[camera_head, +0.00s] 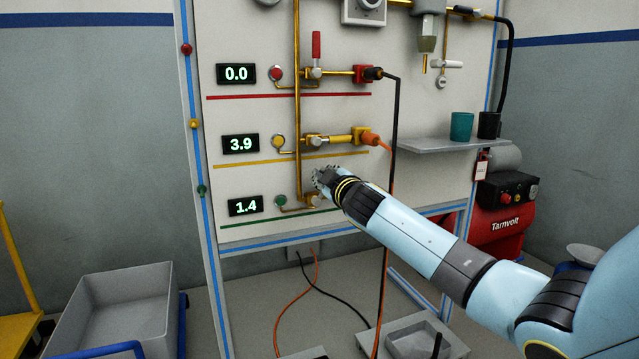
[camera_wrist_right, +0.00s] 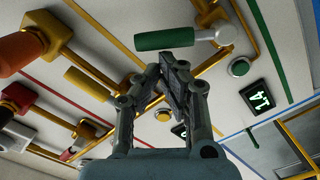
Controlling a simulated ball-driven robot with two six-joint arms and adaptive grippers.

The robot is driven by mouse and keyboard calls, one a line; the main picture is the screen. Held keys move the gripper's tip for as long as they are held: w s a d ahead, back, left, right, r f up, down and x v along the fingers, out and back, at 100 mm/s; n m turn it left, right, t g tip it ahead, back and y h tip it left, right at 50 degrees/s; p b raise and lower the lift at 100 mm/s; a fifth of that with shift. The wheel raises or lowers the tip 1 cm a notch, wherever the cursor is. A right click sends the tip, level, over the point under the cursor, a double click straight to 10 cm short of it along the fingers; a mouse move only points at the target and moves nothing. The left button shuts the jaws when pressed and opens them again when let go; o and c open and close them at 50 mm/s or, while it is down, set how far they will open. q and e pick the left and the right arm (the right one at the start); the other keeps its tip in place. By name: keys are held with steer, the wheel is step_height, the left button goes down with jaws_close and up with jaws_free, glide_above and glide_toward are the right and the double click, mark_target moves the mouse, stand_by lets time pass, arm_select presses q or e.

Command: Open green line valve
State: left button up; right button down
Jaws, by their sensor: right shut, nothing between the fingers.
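The green line valve has a green handle (camera_wrist_right: 165,40) with a pale hub (camera_wrist_right: 222,33) in the wrist view. In the head view my gripper hides the handle; the brass valve body (camera_head: 312,199) shows just below it. My right gripper (camera_head: 322,178) is at the panel by this valve, shut and empty. In the wrist view its closed fingertips (camera_wrist_right: 174,68) appear just below the handle, not around it; I cannot tell whether they touch. The green line's display (camera_head: 245,205) reads 1.4, beside a green button (camera_head: 281,201). My left gripper is not in view.
Above are the yellow line valve (camera_head: 315,141), reading 3.9, and the red valve handle (camera_head: 316,48), upright, reading 0.0. A hose (camera_head: 391,120) hangs right of my gripper. A shelf (camera_head: 430,146) with two cups and a red compressor (camera_head: 500,220) stand further right.

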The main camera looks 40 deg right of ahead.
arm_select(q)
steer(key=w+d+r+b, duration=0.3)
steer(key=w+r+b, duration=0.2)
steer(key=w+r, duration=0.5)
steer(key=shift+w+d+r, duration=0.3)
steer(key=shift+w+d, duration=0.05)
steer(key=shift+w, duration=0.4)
arm_select(e)
steer(key=s+d+f+m, duration=0.1)
steer(key=d+f+m, duration=0.2)
steer(key=d+m, duration=0.2)
steer(key=shift+s+f+m+y, duration=0.15)
steer(key=shift+f+m+y, duration=0.2)
steer(key=shift+m, duration=1.35)
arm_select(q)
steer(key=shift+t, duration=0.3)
arm_select(e)
steer(key=shift+r, duration=0.15)
arm_select(q)
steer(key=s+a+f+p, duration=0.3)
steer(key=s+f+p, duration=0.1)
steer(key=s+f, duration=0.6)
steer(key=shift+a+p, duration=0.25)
steer(key=shift+p, duration=0.05)
arm_select(e)
steer(key=s+a+r, duration=0.2)
steer(key=s+r, duration=0.2)
steer(key=s, duration=0.6)
steer(key=shift+s+a, duration=0.2)
steer(key=shift+s, duration=0.05)
